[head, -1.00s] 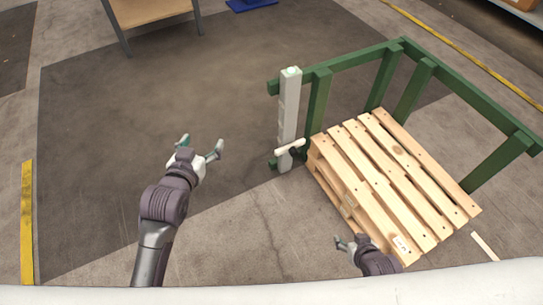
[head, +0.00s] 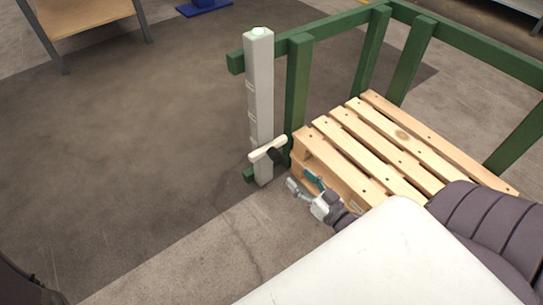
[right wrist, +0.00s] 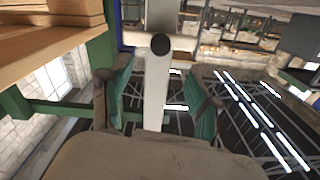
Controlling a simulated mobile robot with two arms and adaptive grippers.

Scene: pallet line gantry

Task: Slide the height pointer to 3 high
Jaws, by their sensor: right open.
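The height pointer is a cream crossbar (head: 268,149) with a dark knob, low on a pale grey post (head: 260,95) with several small marks down its side. My right gripper (head: 303,183) is open and empty, low beside the pallet, a little below and right of the pointer. In the right wrist view the post (right wrist: 157,95) stands between the open teal fingers, further off, and the crossbar (right wrist: 183,42) with its round dark knob (right wrist: 160,44) is above the fingers. No contact shows. My left gripper is out of view.
A wooden pallet stack (head: 375,150) stands right of the post, close to my right gripper. Green rails (head: 335,28) run behind it. A wooden-topped table (head: 85,15) and a blue base (head: 205,8) are at the back. The floor left of the post is clear.

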